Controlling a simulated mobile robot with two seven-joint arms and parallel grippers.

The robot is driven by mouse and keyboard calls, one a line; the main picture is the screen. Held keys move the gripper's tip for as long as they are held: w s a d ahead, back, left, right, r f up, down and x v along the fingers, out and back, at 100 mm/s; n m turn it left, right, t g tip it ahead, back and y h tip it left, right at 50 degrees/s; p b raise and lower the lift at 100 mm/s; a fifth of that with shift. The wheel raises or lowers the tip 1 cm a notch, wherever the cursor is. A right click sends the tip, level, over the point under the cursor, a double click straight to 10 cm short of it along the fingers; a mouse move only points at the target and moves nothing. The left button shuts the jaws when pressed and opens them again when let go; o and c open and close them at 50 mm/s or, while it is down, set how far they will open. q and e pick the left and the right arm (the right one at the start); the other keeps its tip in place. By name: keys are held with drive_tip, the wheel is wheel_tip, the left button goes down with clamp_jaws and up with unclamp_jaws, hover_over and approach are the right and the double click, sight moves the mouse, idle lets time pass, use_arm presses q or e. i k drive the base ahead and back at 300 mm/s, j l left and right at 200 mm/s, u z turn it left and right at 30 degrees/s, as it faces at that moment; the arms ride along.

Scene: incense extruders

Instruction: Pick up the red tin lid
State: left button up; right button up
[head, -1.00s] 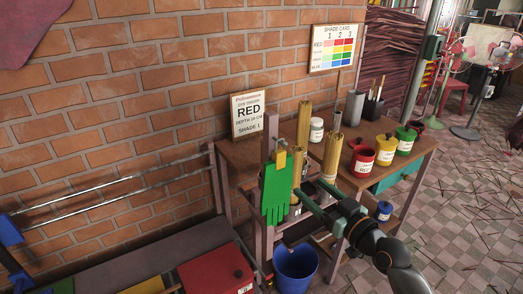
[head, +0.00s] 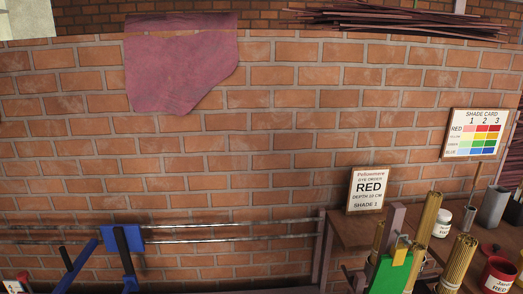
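A small dark red piece (head: 489,248) that looks like the red tin lid lies on the wooden table, just behind and left of the red tin. It is small and near the right edge of the head view. The red tin (head: 497,275) stands at the lower right, with a white label on its front; the picture's bottom edge cuts it off. Neither of my grippers shows in the head view now.
Bundles of yellow sticks (head: 425,228) and a white jar (head: 442,223) stand left of the lid. A blue frame (head: 122,238) stands by metal rails (head: 240,225) along the brick wall.

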sight(488, 250)
drive_tip(key=z, duration=1.6)
